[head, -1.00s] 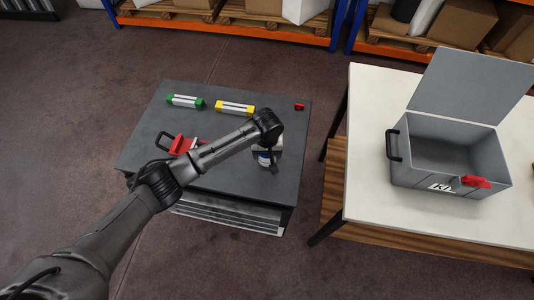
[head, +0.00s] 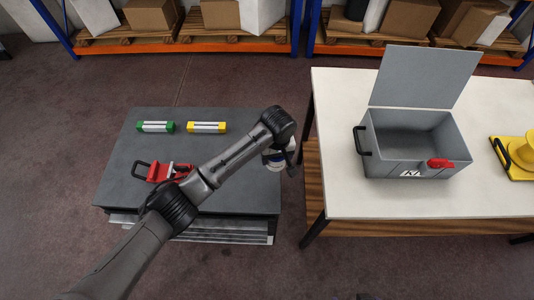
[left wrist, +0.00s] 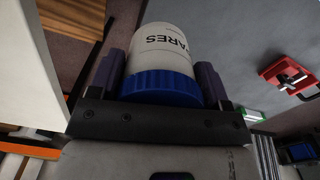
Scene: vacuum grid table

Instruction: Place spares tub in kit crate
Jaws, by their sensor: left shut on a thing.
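The spares tub (left wrist: 168,48) is white with a blue lid. In the left wrist view it is between the two fingers of my left gripper (left wrist: 160,76), which is shut on it, with the lid towards the palm. In the head view the tub (head: 273,161) shows partly, below my left gripper (head: 281,157), near the right edge of the dark table. The grey kit crate (head: 388,168) stands on the white table to the right, its lid (head: 425,78) raised and its visible inside empty. My right gripper is not in view.
A red clamp-like tool (head: 165,173), a green-ended block (head: 155,127) and a yellow-ended block (head: 206,128) lie on the dark table (head: 120,185). A gap separates it from the white table (head: 335,110). A yellow object (head: 514,155) stands right of the crate.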

